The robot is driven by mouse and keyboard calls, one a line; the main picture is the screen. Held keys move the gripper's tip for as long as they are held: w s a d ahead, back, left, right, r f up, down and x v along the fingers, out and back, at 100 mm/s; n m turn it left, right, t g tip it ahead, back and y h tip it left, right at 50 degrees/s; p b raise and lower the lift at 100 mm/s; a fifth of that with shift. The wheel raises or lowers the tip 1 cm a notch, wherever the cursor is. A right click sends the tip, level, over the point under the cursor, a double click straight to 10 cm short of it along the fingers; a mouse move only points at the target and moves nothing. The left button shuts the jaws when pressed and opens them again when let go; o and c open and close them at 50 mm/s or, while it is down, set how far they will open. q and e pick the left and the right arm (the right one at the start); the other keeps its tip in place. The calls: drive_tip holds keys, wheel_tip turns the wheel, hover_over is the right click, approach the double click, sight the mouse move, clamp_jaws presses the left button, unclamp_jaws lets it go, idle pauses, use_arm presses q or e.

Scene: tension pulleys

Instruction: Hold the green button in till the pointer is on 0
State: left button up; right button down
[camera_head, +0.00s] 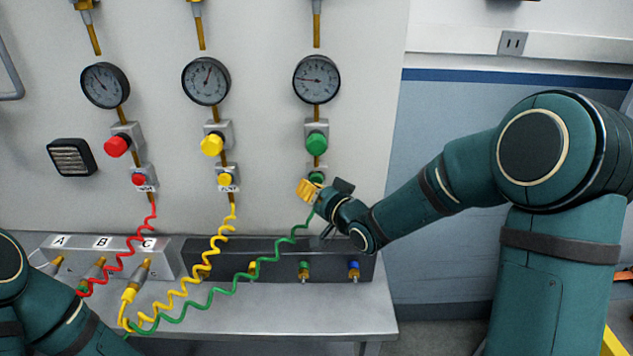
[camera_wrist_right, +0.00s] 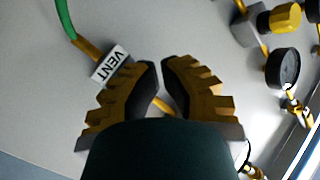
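A small green button (camera_head: 316,177) sits low on the right-hand panel column, under a larger green knob (camera_head: 316,141). The gauge (camera_head: 316,79) above them has its pointer out to the left, roughly level; its numbers are too small to read. My right gripper (camera_head: 309,190) is at the small green button, partly covering it from below; contact cannot be told. In the right wrist view, its fingers (camera_wrist_right: 160,66) are nearly together at the tips beside a VENT label (camera_wrist_right: 110,66), and the button is hidden. My left gripper is out of view.
Red (camera_head: 139,179) and yellow (camera_head: 225,179) buttons sit in the columns to the left. A coiled green hose (camera_head: 235,288) hangs from the green column, beside red and yellow hoses. A metal bench (camera_head: 270,312) with a row of connectors stands below.

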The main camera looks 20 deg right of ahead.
drive_tip(key=shift+w+d, duration=0.1)
drive_tip(key=shift+w, duration=0.25)
drive_tip(key=shift+w+d+b, duration=0.15)
drive_tip(key=shift+w+b, duration=0.15)
drive_tip(key=shift+w, duration=0.2)
idle(7.2)
